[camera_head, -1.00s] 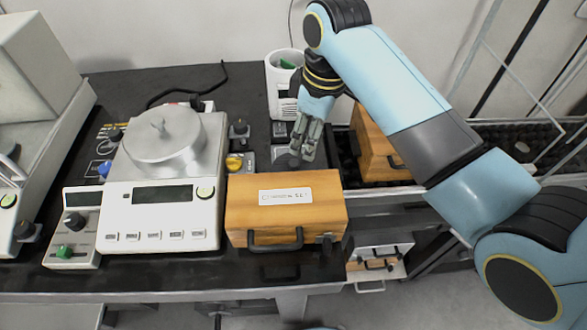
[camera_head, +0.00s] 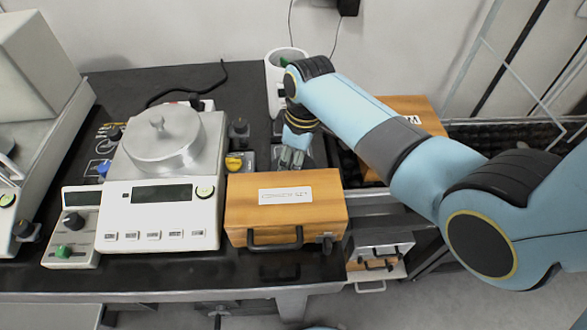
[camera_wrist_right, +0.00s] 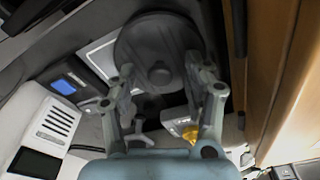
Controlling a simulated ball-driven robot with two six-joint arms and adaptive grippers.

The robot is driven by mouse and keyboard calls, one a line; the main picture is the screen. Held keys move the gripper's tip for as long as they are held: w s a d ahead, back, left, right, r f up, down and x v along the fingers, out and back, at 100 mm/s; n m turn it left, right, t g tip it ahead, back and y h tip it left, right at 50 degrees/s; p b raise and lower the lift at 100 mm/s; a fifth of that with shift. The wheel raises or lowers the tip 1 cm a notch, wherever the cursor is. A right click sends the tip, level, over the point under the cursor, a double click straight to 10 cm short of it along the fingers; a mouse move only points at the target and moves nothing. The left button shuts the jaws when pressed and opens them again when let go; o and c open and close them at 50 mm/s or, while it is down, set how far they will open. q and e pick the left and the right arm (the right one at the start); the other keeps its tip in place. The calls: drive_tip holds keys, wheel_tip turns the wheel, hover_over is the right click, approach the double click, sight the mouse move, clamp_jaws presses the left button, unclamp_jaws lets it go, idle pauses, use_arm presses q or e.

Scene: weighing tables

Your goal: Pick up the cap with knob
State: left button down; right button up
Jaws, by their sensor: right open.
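In the right wrist view a dark grey round cap with a small central knob (camera_wrist_right: 160,75) lies ahead of my right gripper (camera_wrist_right: 161,66). The two fingers are apart, with the knob showing between their tips and nothing visibly held. In the head view the right gripper (camera_head: 292,157) points down just behind the labelled wooden box; the dark cap cannot be made out there. A silver round lid with a knob (camera_head: 163,143) sits on the pan of the white balance (camera_head: 215,150), well left of the gripper. My left gripper is out of view.
The wooden box (camera_head: 287,215) stands at the table's front edge. A yellow-topped weight (camera_head: 234,163) is left of the gripper. A white container (camera_head: 275,75) stands behind it. Another wooden box (camera_head: 415,108) is partly hidden behind my right arm. The dark tabletop is open at the back.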

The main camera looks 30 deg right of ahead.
clamp_jaws()
idle(0.3)
